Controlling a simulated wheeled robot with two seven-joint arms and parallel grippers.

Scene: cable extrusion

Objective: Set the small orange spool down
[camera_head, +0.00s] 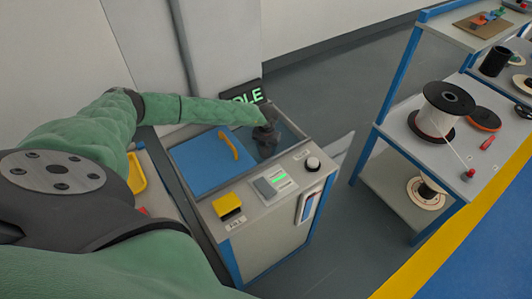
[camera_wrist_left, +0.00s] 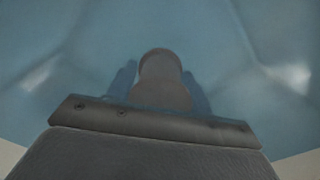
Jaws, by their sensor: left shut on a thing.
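My left gripper (camera_head: 266,138) reaches in over the dark bin-like opening (camera_head: 290,140) at the right of the machine's top. In the left wrist view, my left gripper (camera_wrist_left: 158,85) is shut on a round-ended, dull brownish thing (camera_wrist_left: 162,70), which I take to be the small orange spool; its colour is muted there by a blue tint. In the head view the spool is hidden by the gripper. I cannot tell whether it touches anything below. My right gripper is not in view.
The machine has a blue lid (camera_head: 205,165) with an orange handle (camera_head: 228,145), a yellow button (camera_head: 228,207), a white knob (camera_head: 312,163) and a partly hidden lit sign (camera_head: 246,95). A shelf (camera_head: 405,130) at right bears a black-and-white spool (camera_head: 440,108) and an orange-rimmed disc (camera_head: 483,119). Open floor lies between.

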